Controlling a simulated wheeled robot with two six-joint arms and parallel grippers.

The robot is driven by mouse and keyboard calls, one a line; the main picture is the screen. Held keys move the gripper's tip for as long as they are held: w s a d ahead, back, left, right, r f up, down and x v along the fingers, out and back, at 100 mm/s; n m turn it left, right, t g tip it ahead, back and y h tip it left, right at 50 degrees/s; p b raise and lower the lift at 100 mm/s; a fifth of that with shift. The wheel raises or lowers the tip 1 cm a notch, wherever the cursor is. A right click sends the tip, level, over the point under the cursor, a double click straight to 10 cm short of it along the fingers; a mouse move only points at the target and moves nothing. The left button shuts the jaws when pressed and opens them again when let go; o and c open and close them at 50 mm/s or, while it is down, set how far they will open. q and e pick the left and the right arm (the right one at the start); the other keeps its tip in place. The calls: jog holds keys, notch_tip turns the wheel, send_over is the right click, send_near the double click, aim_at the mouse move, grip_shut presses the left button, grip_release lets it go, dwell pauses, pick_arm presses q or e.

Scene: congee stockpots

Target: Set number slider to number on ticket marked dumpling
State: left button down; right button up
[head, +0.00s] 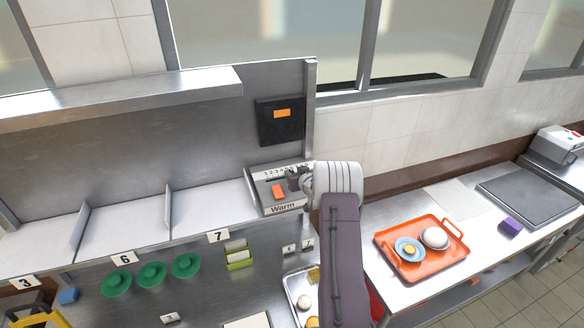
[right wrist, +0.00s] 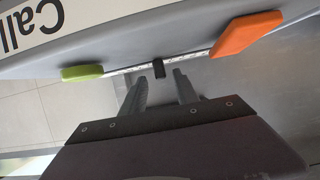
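The number slider panel (head: 262,186) stands at the right end of the steel shelf, with a row of digits along its back edge and a "Warm" label in front. An orange block (head: 278,191) sits on it. My right gripper (head: 300,180) is at the panel's right side, partly hiding the digits. In the right wrist view, its two fingers are apart and empty, and a small black knob (right wrist: 159,68) lies between and just beyond the fingertips. I cannot tell if they touch it. No ticket reading "dumpling" is legible.
The wrist view shows a green block (right wrist: 82,72), an orange block (right wrist: 246,34) and a "Call" label (right wrist: 35,22). A black display (head: 280,120) hangs behind the panel. Green dishes (head: 152,274) lie below the shelf. An orange tray (head: 400,262) holding dishes is on the right counter.

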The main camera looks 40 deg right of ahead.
jog(key=shift+p+x, duration=0.4)
jog(key=shift+x, duration=0.8)
jog(key=shift+w+a+f, duration=0.1)
jog(key=shift+w, duration=0.2)
jog(key=shift+s, duration=0.1)
grip_shut()
